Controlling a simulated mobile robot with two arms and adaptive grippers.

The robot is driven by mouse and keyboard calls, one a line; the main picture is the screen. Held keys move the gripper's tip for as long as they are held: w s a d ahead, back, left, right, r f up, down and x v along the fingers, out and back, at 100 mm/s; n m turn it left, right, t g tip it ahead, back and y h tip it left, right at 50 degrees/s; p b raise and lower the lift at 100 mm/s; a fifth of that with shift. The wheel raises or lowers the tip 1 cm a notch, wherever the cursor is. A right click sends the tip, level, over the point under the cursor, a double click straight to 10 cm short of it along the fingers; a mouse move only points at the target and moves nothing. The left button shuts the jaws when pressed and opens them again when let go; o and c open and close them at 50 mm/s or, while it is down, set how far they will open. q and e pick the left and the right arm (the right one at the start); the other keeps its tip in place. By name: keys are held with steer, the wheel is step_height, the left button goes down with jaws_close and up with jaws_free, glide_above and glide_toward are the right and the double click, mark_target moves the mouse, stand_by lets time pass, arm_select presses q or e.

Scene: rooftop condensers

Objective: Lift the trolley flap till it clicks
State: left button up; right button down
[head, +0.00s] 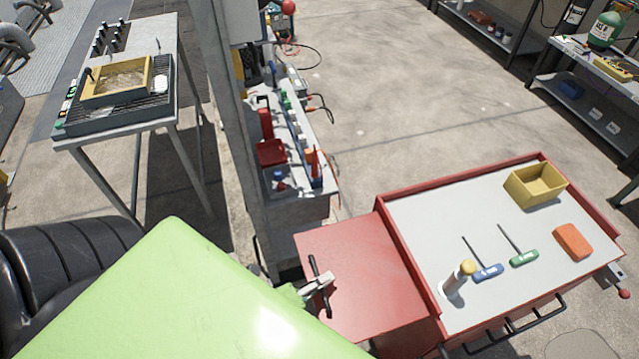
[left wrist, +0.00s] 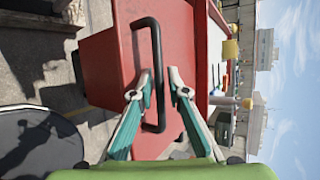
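The trolley flap (head: 365,265) is a red panel along the left side of the red trolley (head: 408,236). It joins the trolley along that edge and sticks out to the left; I cannot tell if it is fully level. A black bar handle (head: 313,268) is on the flap near its outer edge. My left gripper (head: 322,283) is at this handle. In the left wrist view, its fingers (left wrist: 160,82) stand apart on both sides of the handle (left wrist: 158,60), with gaps visible. The flap (left wrist: 185,50) fills the middle there. My right gripper is not in view.
The trolley top holds a yellow bin (head: 536,187), an orange block (head: 573,241), blue (head: 487,272) and green (head: 524,258) T-handled tools and a yellow-capped white cylinder (head: 456,280). A cluttered bench (head: 300,205) stands behind the flap. Floor behind the trolley is clear.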

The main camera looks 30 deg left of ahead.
arm_select(q)
steer(key=shift+s, duration=0.1)
steer(key=v, duration=0.7)
steer(key=shift+r, duration=0.15)
stand_by(0.6)
steer(key=s+a+f+n+g+y+b, duration=0.15)
steer(key=f+n, duration=0.25)
steer(key=f, duration=0.7)
steer(key=s+a+f+n+g+b, duration=0.2)
steer(key=s+f+n, duration=0.1)
steer(key=f, duration=0.8)
steer(key=s+a+f+n+g+y+b, duration=0.1)
steer(key=s+a+f+n+g+b, duration=0.2)
steer(key=f, duration=0.7)
steer(key=s+d+f+n+g+b, duration=0.1)
steer(key=s+d+f+n+g, duration=0.1)
steer(key=s+f+n, duration=0.3)
steer(key=s+d+f+n+g+b, duration=0.1)
steer(key=s+f+n, duration=0.4)
steer(key=f, duration=0.8)
steer(key=shift+s+d+n+g+b, duration=0.4)
steer(key=shift+s+g, duration=0.2)
steer(key=shift+g, duration=0.05)
